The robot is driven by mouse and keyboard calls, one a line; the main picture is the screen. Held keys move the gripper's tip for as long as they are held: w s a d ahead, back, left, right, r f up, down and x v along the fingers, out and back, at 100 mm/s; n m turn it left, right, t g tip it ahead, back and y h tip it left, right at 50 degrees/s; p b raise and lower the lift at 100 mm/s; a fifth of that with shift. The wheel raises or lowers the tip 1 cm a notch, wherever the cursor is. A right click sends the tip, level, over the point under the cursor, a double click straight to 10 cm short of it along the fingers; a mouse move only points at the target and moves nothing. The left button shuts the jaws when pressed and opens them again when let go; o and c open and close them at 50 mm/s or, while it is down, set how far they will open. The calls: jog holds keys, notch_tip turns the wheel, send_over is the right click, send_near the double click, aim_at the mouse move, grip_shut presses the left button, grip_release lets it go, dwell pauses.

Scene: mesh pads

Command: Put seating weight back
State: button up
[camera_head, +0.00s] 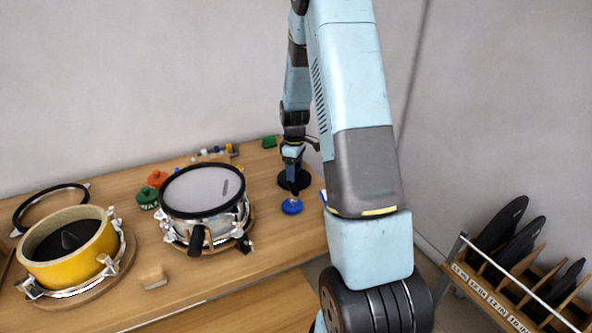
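My gripper (292,180) points down at the back right of the wooden bench, small in view. A blue round piece (292,207) with a small raised top is right at or just below its fingertips. I cannot tell whether the fingers touch it or are closed on it. A black round disc (304,181) lies just behind the gripper and is partly hidden by it. Which piece is the seating weight is not clear. A drum with a grey mesh head (203,188) and black hoop stands left of the gripper on a round wooden base.
A yellow open drum shell (73,262) stands at the left, with a loose black hoop (50,205) behind it. A wooden block (153,277) lies in front. A rack (490,293) stands at the right.

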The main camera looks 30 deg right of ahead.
jog(key=shift+r, duration=0.1)
notch_tip(320, 180, up, 12)
jog(key=s+a+r+m+t, duration=0.1)
jog(key=s+a+r+m, duration=0.1)
jog(key=s+a+r, duration=0.35)
jog(key=s+a+r+m+t, duration=0.2)
jog(key=s+a+r, duration=0.1)
jog(key=s+r, duration=0.55)
jog(key=s+a+r+m+t, duration=0.1)
jog(key=s+a+r+m, duration=0.1)
jog(key=s, duration=0.6)
jog(key=s+a+r+m+t, duration=0.1)
jog(key=s+a+r+m, duration=0.1)
jog(key=s, duration=0.7)
jog(key=shift+s+a+r+m+t, duration=0.2)
jog(key=shift+s+a+m+t, duration=0.1)
jog(key=shift+a+m, duration=0.25)
